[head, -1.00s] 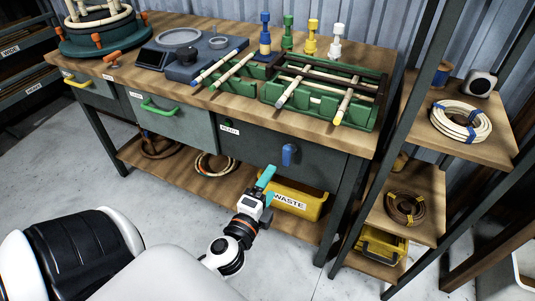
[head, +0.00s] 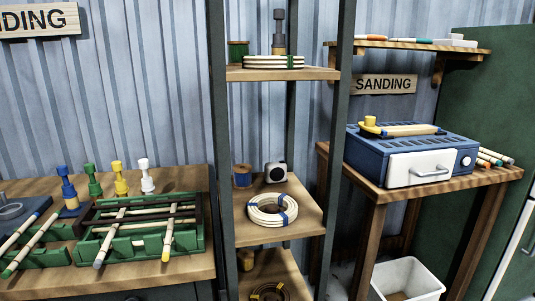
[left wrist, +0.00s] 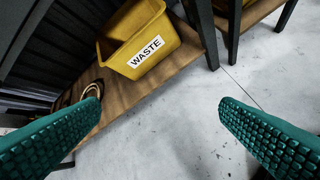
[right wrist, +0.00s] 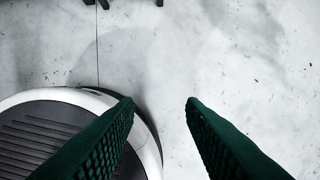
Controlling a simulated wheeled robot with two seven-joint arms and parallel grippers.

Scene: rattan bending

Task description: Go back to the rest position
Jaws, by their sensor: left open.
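My left gripper (left wrist: 160,115) is open and empty in the left wrist view. Its two green padded fingers stand wide apart above the concrete floor, with a yellow bin marked WASTE (left wrist: 142,40) beyond them on a wooden lower shelf (left wrist: 135,95). My right gripper (right wrist: 160,102) is open and empty in the right wrist view, its fingers apart over bare floor, with my own white and black base behind the left finger. Neither gripper shows in the head view.
In the head view a workbench (head: 150,279) carries a green jig (head: 140,246) with rattan poles. A shelf rack (head: 228,150) with coils stands beside it. A sanding table (head: 440,195) with a blue machine (head: 410,152) is at right, a white bin (head: 410,279) below. Floor (left wrist: 190,130) is clear.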

